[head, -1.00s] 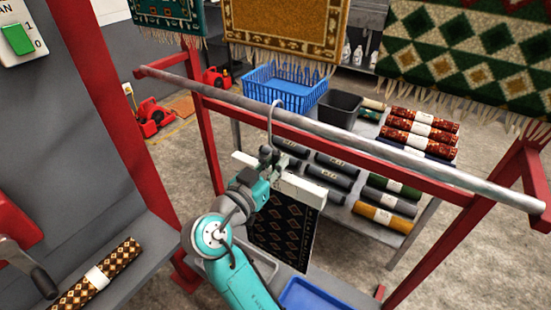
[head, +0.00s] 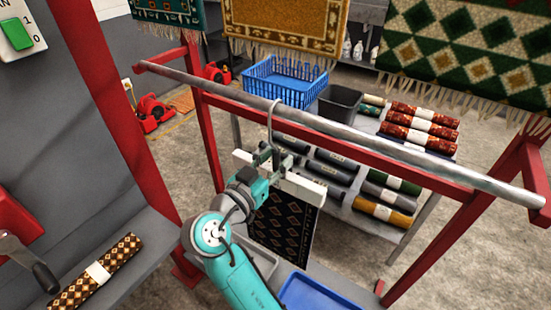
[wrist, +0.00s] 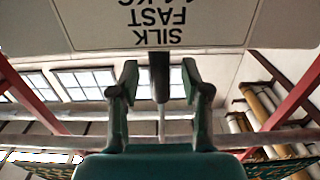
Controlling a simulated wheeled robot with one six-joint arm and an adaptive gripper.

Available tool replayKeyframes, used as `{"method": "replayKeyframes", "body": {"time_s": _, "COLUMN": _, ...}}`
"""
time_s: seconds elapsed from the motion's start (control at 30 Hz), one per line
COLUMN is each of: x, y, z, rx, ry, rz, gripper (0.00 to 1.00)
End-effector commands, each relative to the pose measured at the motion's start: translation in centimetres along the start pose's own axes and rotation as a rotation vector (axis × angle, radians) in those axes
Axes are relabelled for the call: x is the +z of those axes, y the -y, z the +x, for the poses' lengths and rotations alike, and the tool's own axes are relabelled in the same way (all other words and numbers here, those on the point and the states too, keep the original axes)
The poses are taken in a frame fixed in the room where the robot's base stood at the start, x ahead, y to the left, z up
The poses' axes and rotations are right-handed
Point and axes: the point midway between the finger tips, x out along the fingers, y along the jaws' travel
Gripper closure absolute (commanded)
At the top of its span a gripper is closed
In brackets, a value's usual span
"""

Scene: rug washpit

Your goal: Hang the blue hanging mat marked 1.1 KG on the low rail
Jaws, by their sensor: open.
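The mat (head: 285,228), very dark with tan diamonds, hangs below a white clamp bar (head: 305,188). Its grey hook (head: 270,118) curves over the low rail (head: 345,133), a silver pipe on a red frame. My gripper (head: 268,160) is at the hook's stem just above the bar. In the wrist view my gripper (wrist: 158,88) has its fingers apart, one on each side of the stem (wrist: 159,78), with gaps showing. The bar's label (wrist: 160,18) reads SILK FAST upside down, with a partly hidden line ending in KG. The rail crosses behind the fingers.
Behind the rail, a table (head: 425,200) holds rolled mats, a blue basket (head: 285,82) and a black bin (head: 340,105). A blue tray (head: 315,292) lies below the mat. Patterned rugs (head: 285,28) hang above. A brown roll (head: 95,272) lies at left.

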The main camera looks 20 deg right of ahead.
Motion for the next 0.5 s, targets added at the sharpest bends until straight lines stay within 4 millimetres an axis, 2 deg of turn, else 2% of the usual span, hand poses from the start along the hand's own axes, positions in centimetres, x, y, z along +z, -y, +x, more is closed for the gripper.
{"method": "replayKeyframes", "body": {"time_s": 0.17, "x": 0.0, "y": 0.1, "z": -2.5, "rx": -0.005, "ry": -0.001, "rz": 0.001, "gripper": 0.53}}
{"method": "replayKeyframes", "body": {"time_s": 0.5, "x": -0.1, "y": 0.1, "z": -8.9, "rx": -0.004, "ry": -0.001, "rz": 0.002, "gripper": 0.53}}
